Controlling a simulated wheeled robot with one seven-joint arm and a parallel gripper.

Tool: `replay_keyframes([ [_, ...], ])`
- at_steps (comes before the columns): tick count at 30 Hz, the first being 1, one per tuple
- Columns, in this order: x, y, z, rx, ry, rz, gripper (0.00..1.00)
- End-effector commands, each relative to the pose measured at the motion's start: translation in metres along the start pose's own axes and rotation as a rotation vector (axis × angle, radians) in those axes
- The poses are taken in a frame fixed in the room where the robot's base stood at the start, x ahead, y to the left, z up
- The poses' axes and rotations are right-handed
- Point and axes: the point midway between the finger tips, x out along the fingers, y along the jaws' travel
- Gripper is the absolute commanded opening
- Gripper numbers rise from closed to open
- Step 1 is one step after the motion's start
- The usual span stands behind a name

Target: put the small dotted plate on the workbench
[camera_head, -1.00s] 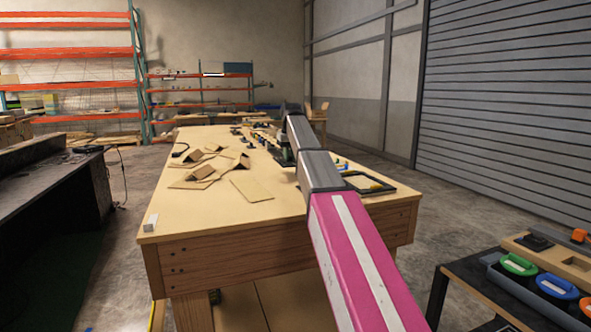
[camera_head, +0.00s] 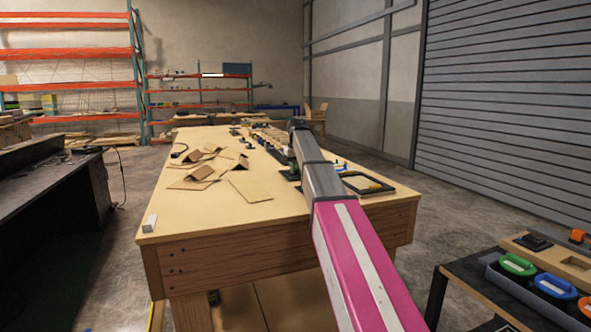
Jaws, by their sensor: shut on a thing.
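The workbench (camera_head: 250,212) is a long wooden table with a light top, running away from me in the middle of the view. My arm reaches over its right part, and its dark far end (camera_head: 297,125) is above the bench. My gripper is hidden behind the arm's far links, so I cannot see its jaws or what is in them. I cannot make out the small dotted plate anywhere in the view.
Folded cardboard pieces (camera_head: 201,173) and a flat sheet (camera_head: 250,190) lie on the bench. A black-framed tray (camera_head: 367,184) is right of my arm. A small white block (camera_head: 150,223) is at the near left corner. The near middle top is clear.

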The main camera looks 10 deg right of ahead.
Motion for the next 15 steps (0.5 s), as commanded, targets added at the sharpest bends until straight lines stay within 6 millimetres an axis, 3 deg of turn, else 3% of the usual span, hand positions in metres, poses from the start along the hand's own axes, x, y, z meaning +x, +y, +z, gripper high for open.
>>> replay_keyframes([
  [2,0.0021,-0.0001,0.0004,0.000,0.000,0.000,0.00],
  [3,0.0027,-0.0001,0.0005,0.000,0.000,0.000,0.20],
  [5,0.0023,0.0000,0.0003,0.000,0.000,0.000,0.39],
  [15,0.0004,0.0000,-0.0001,0.000,0.000,0.000,0.42],
])
